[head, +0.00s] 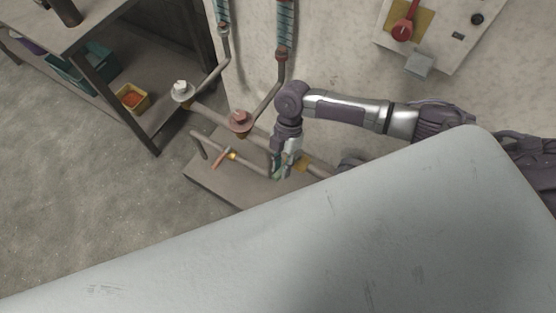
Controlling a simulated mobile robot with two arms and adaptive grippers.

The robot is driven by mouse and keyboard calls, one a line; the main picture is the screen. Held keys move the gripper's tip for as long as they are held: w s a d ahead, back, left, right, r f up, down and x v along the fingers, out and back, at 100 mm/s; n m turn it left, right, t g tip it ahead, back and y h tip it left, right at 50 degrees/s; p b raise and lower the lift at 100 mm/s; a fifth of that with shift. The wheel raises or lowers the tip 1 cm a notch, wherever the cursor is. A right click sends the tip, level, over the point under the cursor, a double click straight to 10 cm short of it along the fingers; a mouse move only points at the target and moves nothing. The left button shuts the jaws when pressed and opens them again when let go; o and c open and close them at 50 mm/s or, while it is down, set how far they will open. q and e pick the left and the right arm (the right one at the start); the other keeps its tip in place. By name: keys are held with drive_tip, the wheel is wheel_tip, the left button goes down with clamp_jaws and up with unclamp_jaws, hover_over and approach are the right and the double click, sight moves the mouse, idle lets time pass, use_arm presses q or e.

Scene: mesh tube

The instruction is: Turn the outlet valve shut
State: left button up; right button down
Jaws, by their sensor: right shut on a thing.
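My right gripper (283,171) reaches down to the low pipework in the middle of the head view. It is shut on what looks like a green valve handle (276,170), which the fingers partly cover. A yellow fitting (303,162) sits on the pipe just right of the gripper. To the left, an orange lever (220,158) sits at a yellow valve body (233,155) on the front pipe, apart from the gripper. No label shows which valve is the outlet. My left gripper is not in view.
Pipes run above a low grey plinth (215,185). A red round fitting (239,121) and a white-topped one (181,91) stand behind. A control panel (440,32) is on the wall. A shelf with a yellow bin (133,98) stands left; open floor (80,195) lies in front of it.

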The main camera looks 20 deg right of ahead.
drive_tip(key=shift+s+d+n+h, duration=0.3)
drive_tip(key=shift+s+n, duration=0.25)
drive_tip(key=shift+n, duration=0.45)
drive_tip(key=shift+d, duration=0.1)
drive_tip(key=c, duration=1)
unclamp_jaws()
drive_tip(key=shift+s, duration=0.1)
drive_tip(key=v, duration=1.2)
drive_tip(key=shift+w, duration=0.25)
